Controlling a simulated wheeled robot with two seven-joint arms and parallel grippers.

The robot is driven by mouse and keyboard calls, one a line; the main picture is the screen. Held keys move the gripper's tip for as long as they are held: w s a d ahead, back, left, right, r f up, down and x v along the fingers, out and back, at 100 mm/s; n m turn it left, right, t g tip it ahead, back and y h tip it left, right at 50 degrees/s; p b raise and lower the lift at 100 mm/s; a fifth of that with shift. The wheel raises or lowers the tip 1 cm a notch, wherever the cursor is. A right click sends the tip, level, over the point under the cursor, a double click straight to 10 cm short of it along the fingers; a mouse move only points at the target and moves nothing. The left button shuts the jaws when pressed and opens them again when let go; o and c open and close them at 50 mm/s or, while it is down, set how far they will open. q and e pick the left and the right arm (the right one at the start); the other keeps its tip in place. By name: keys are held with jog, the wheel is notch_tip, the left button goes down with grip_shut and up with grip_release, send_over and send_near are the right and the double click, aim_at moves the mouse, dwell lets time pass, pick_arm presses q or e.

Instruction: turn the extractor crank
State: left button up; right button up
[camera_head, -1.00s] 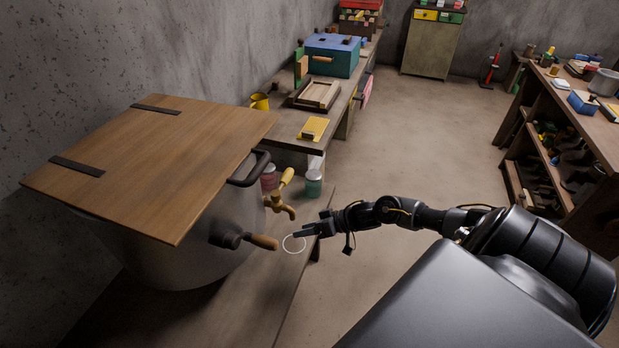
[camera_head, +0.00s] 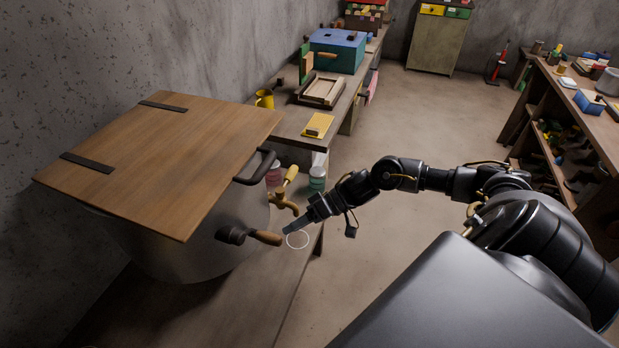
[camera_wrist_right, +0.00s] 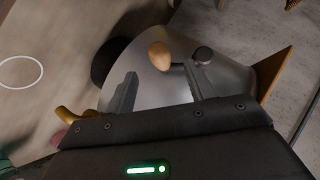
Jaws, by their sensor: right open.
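The extractor is a grey metal drum (camera_head: 180,260) under a wooden lid (camera_head: 165,150). Its crank has a dark hub (camera_head: 230,235) on the drum's side and a wooden handle (camera_head: 264,238) pointing right. My right gripper (camera_head: 289,229) is open, with its fingertips just right of the handle's end. In the right wrist view, the open fingers (camera_wrist_right: 160,88) point toward the drum (camera_wrist_right: 150,85), and the handle's rounded end (camera_wrist_right: 159,56) shows beyond the gap between them, apparently untouched. The dark hub (camera_wrist_right: 203,55) is beside it. My left gripper is not in view.
A brass tap (camera_head: 287,203) with a yellow handle is on the drum, close behind the right gripper. Jars (camera_head: 317,178) stand behind it. A bench (camera_head: 290,125) with a blue box (camera_head: 338,52) runs along the wall.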

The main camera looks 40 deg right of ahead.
aim_at(278, 236)
jog(key=p+x, duration=0.1)
jog(key=x, duration=0.5)
jog(key=shift+d, duration=0.1)
grip_shut()
dwell(0.4)
jog(key=shift+s, duration=0.1)
